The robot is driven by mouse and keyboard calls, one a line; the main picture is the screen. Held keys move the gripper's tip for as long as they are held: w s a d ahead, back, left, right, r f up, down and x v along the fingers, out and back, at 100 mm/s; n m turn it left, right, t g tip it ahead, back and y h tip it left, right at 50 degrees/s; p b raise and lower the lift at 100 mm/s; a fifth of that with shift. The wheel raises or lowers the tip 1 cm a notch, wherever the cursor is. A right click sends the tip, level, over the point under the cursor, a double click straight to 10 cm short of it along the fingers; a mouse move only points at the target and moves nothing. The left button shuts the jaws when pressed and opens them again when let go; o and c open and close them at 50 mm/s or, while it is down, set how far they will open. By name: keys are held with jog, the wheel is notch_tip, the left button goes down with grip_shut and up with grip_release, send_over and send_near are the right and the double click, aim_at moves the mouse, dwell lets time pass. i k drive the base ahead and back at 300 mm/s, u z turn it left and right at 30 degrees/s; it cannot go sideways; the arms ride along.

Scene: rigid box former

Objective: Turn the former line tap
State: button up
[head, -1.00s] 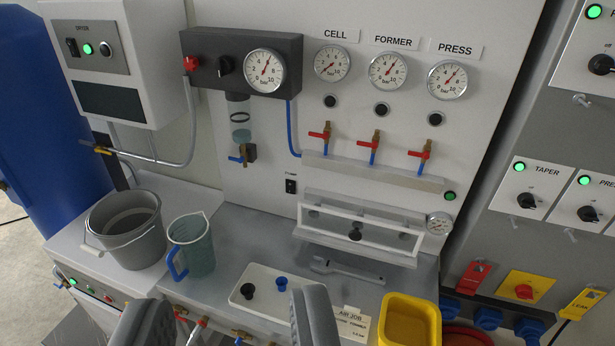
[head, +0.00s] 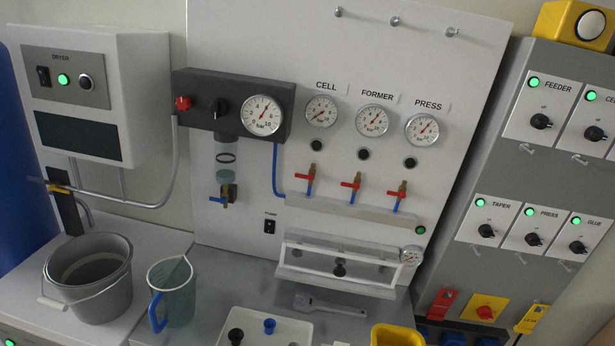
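Three taps with red handles stand in a row on a pale rail below the CELL, FORMER and PRESS gauges. The former line tap (head: 351,184) is the middle one, below the FORMER gauge (head: 373,121). Its red handle lies roughly crosswise, and a blue line shows at its lower end. The cell tap (head: 306,178) is to its left and the press tap (head: 399,194) to its right, with handles at a similar angle. My gripper is out of the picture, so its state does not show.
A dark regulator block (head: 233,106) juts out at left of the gauges. Below the taps is a clear-fronted box (head: 340,264). A grey bucket (head: 90,278), a jug (head: 172,292) and a white tray (head: 262,328) stand on the bench. A switch cabinet (head: 520,190) is at right.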

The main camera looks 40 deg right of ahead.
aim_at(356, 186)
jog(key=z, duration=0.2)
jog(key=i, duration=1.2)
jog(key=z, duration=0.75)
